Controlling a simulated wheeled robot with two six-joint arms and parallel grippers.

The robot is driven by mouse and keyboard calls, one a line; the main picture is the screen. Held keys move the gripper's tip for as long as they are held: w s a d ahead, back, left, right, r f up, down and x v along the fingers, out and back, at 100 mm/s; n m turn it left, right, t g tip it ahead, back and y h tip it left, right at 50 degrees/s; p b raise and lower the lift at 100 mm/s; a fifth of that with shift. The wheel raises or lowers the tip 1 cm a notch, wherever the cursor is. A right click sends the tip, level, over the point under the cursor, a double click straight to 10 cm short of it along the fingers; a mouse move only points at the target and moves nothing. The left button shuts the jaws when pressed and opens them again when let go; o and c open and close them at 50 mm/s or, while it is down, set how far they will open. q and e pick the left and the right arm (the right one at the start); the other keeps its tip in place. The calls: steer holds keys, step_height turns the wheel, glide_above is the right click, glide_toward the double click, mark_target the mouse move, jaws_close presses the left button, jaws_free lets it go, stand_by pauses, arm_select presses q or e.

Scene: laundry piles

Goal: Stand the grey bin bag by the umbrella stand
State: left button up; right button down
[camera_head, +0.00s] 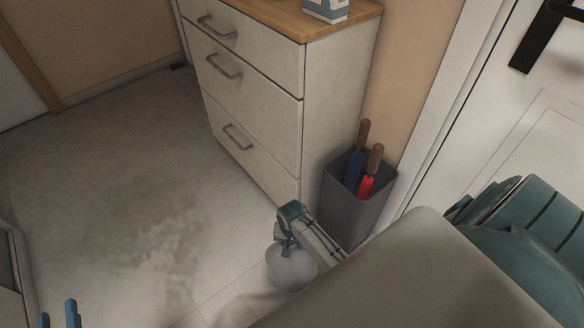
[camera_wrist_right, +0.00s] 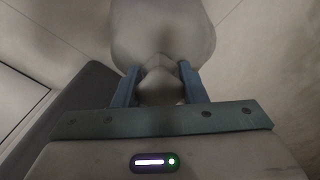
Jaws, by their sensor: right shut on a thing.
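The grey bin bag (camera_head: 291,270) is small and rounded and hangs upright below my right gripper (camera_head: 287,238). In the right wrist view the bag (camera_wrist_right: 160,30) shows its gathered neck between the two blue fingers of the right gripper (camera_wrist_right: 159,84), which are shut on it. The umbrella stand (camera_head: 340,205) is a dark grey square bin just up and right of the bag. I cannot tell whether the bag's bottom touches the floor. My left gripper (camera_head: 58,315) shows only two blue fingertips at the bottom left, apart with nothing between them.
The stand holds a blue umbrella (camera_head: 354,168) and a red umbrella (camera_head: 367,185). A cream drawer cabinet (camera_head: 255,85) is beside it, with a box (camera_head: 326,8) on top. A white door (camera_head: 530,110) is at the right. The floor (camera_head: 110,170) at left is clear.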

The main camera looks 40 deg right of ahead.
steer(key=c, duration=0.9)
jaws_free()
steer(key=shift+f, duration=0.1)
steer(key=shift+r, duration=0.2)
step_height(320, 180, up, 7)
steer(key=shift+f+p, duration=0.2)
steer(key=shift+p, duration=1)
step_height(320, 180, up, 5)
steer(key=shift+f+p, duration=0.1)
steer(key=shift+p, duration=0.55)
arm_select(q)
steer(key=s+f+g, duration=0.8)
steer(key=f+g, duration=0.1)
steer(key=f, duration=0.1)
steer(key=shift+s+d, duration=0.2)
steer(key=shift+d, duration=0.2)
arm_select(e)
steer(key=s+a+r+n+t, duration=0.1)
steer(key=s+r+n+t, duration=0.2)
steer(key=r, duration=0.3)
steer(key=s+a+r+n+t+y, duration=0.1)
steer(key=s+a+r+n+t, duration=0.1)
steer(key=s+r, duration=0.4)
steer(key=s+a+r+n+t, duration=0.1)
steer(key=s+r+n+t, duration=0.2)
steer(key=s+r, duration=0.2)
steer(key=shift+a+r+n+t+y, duration=0.3)
steer(key=shift+r, duration=0.45)
